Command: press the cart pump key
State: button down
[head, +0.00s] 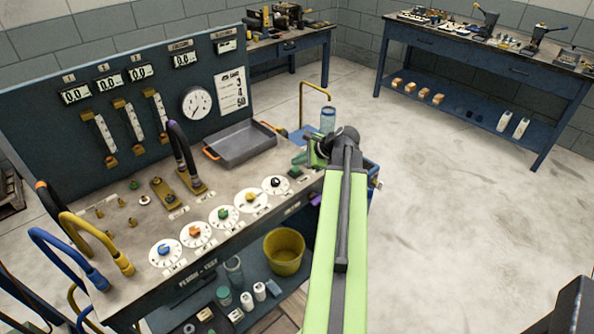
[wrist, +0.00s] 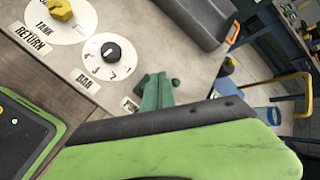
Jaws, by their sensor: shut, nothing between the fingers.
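In the wrist view a label whose visible letters look like "PUM" (wrist: 131,104) sits at the bench edge, partly covered by my gripper (wrist: 158,86). In the head view my gripper (head: 312,155) is by the bench's right end, near the blue cart (head: 372,166), and my arm hides part of the cart. The cart has a yellow handle (head: 315,83), also in the wrist view (wrist: 290,78). I cannot tell whether my gripper touches anything.
The flow-test bench (head: 135,275) carries several dials, hoses and a grey tray (head: 240,145). The black-knob dial (wrist: 110,55) is left of my gripper. A yellow bucket (head: 284,250) stands on the lower shelf. Floor to the right (head: 460,220) is clear up to a blue workbench (head: 480,60).

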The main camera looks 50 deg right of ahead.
aim_at(298, 170)
jog(key=shift+f, duration=0.4)
jog(key=shift+f+b, duration=0.45)
jog(key=shift+b, duration=0.3)
jog(key=shift+r, duration=0.1)
jog(key=shift+r+p, duration=0.85)
jog(key=shift+p, duration=0.1)
notch_tip(298, 170, up, 6)
jog(key=p, duration=0.6)
